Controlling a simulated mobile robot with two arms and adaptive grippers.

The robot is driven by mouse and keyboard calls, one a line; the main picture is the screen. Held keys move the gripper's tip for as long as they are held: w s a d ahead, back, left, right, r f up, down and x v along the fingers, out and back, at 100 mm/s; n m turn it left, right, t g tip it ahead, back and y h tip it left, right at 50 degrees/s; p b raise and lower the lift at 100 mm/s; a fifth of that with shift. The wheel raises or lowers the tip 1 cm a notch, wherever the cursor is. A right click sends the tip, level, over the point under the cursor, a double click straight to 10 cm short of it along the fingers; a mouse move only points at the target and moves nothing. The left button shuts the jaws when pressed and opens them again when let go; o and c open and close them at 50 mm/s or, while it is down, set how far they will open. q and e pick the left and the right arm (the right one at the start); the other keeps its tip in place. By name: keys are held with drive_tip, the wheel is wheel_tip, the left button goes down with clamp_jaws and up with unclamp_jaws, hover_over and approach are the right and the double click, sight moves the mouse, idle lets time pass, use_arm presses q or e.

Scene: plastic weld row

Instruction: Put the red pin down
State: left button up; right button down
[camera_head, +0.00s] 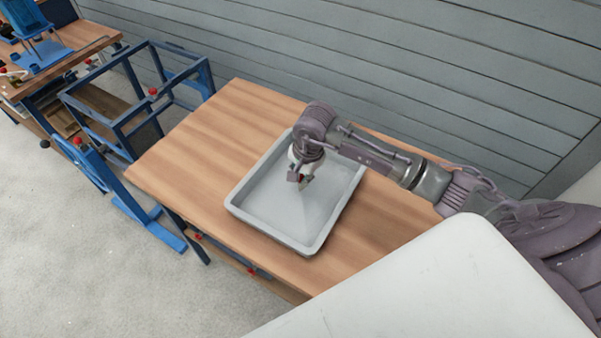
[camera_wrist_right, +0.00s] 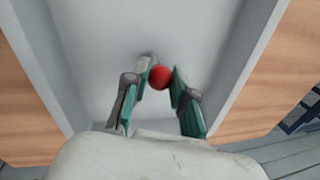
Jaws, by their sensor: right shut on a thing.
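The red pin (camera_wrist_right: 160,77) shows as a round red head between the two fingertips of my right gripper (camera_wrist_right: 161,79) in the right wrist view. The gripper is shut on it. In the head view my right gripper (camera_head: 302,181) points down over the inside of a grey tray (camera_head: 238,203). A tiny bit of red shows at its fingertips there. The pin's lower part is hidden, and I cannot tell whether it touches the tray floor. My left gripper is not in view.
The grey tray stands on a wooden table (camera_head: 185,158), with bare wood to its left. A blue metal frame (camera_head: 125,120) with red knobs stands left of the table. Another wooden table with blue equipment (camera_head: 40,52) is at the far left. A grey panelled wall (camera_head: 400,70) runs behind.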

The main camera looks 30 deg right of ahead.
drive_tip(key=shift+f, duration=0.2)
drive_tip(key=shift+f+b, duration=0.25)
drive_tip(key=shift+b, duration=0.1)
drive_tip(key=c, duration=0.9)
unclamp_jaws()
drive_tip(key=shift+r, duration=0.1)
drive_tip(key=shift+c, duration=0.2)
drive_tip(key=shift+r+p, duration=0.15)
drive_tip(key=shift+p, duration=0.15)
drive_tip(key=shift+r, duration=0.3)
wheel_tip(320, 180, up, 11)
drive_tip(key=s+b, duration=0.2)
drive_tip(key=b, duration=0.1)
drive_tip(key=shift+d, duration=0.35)
